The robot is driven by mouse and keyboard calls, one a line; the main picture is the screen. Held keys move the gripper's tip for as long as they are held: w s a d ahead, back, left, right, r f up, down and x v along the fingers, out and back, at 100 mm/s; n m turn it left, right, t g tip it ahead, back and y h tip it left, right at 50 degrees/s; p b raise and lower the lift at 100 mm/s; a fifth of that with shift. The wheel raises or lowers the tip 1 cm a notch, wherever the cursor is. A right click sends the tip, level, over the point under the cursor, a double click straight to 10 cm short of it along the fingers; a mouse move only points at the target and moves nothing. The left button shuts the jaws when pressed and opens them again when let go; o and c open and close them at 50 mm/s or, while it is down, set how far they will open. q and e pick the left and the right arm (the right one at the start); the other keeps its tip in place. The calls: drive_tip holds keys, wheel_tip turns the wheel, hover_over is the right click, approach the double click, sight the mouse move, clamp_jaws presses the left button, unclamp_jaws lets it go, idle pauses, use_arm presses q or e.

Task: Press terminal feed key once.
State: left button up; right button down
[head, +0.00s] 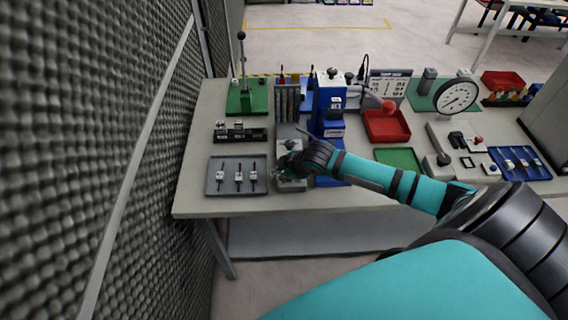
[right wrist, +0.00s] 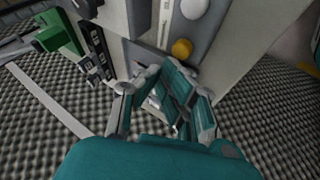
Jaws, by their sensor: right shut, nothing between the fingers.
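My right gripper (head: 288,168) reaches in from the right over a pale grey unit (head: 291,185) at the table's front edge. This unit looks like the terminal, but my gripper hides most of its top. In the right wrist view my right gripper (right wrist: 160,95) has its fingers together with nothing between them. Just beyond the fingers, a grey panel carries a yellow round button (right wrist: 182,48) and a white round button (right wrist: 194,8). I cannot tell which key is the feed key, nor whether the fingertips touch anything. My left gripper is not in view.
A grey tray with small parts (head: 219,188) lies left of the gripper. A blue machine (head: 328,105) stands close behind my forearm. A red bin (head: 386,126) and a dial gauge (head: 457,97) are farther right. A textured foam wall (head: 80,150) borders the left side.

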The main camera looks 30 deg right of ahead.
wheel_tip(320, 180, up, 3)
drive_tip(key=p, duration=0.3)
drive_tip(key=shift+r, duration=0.1)
drive_tip(key=shift+r+p, duration=0.5)
drive_tip(key=shift+r, duration=0.4)
